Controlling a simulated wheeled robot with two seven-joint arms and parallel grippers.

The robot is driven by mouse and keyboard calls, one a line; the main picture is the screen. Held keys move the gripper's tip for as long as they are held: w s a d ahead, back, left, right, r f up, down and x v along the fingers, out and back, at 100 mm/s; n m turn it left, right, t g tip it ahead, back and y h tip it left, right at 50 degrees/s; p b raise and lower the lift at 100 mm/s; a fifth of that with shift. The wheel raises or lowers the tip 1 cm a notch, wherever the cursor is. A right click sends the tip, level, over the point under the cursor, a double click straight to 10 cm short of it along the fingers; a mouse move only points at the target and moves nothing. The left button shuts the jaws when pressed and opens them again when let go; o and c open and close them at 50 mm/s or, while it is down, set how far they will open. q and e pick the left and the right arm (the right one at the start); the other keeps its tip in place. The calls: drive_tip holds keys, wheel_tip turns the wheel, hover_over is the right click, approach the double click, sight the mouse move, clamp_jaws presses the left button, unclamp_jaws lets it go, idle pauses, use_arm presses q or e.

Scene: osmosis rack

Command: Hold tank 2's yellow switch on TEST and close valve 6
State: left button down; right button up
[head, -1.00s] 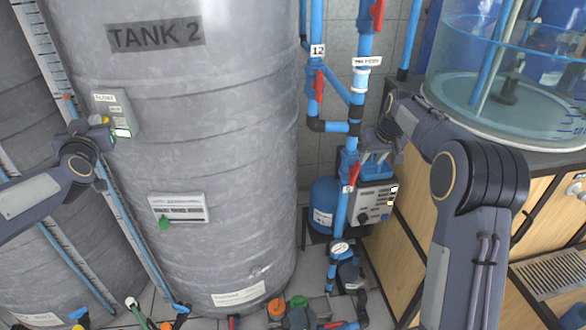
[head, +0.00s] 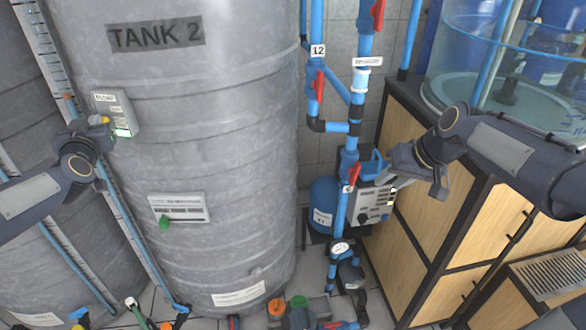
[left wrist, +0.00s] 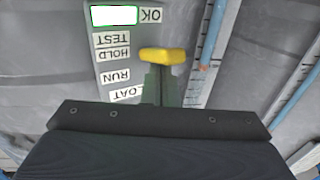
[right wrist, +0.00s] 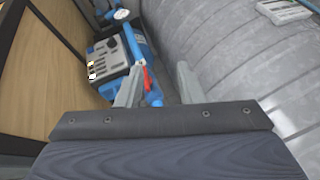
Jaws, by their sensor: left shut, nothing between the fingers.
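The yellow switch (left wrist: 158,55) stands on the small grey float panel (head: 114,112) on tank 2 (head: 215,110). In the left wrist view it lies just past the tips of my left gripper (left wrist: 160,84), near the TEST and HOLD labels. My left gripper (head: 102,132) is shut, with nothing between its fingers; I cannot tell whether it touches the switch. A red valve handle (head: 354,174) is on the blue pipe, above a small tag I cannot read surely. My right gripper (head: 394,168) is open beside it. The handle (right wrist: 148,80) shows between its fingers (right wrist: 158,82), seemingly beyond them.
A blue and grey pump unit (head: 372,205) stands behind the pipe. Another red handle (head: 318,84) is higher up, near tag 12. A wooden cabinet (head: 490,225) with a clear tank on top is at the right.

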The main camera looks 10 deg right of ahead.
drive_tip(key=shift+s+a, duration=0.1)
drive_tip(key=shift+s, duration=0.2)
drive_tip(key=n, duration=0.2)
hover_over(349, 180)
drive_tip(key=s+d, duration=0.3)
drive_tip(key=s, duration=0.2)
wheel_tip(349, 180, down, 8)
drive_tip(key=shift+g+h, duration=0.3)
drive_tip(key=shift+h, duration=0.1)
drive_tip(key=x, duration=1.1)
drive_tip(key=shift+d+f, duration=0.15)
drive_tip(key=shift+f, duration=0.15)
clamp_jaws()
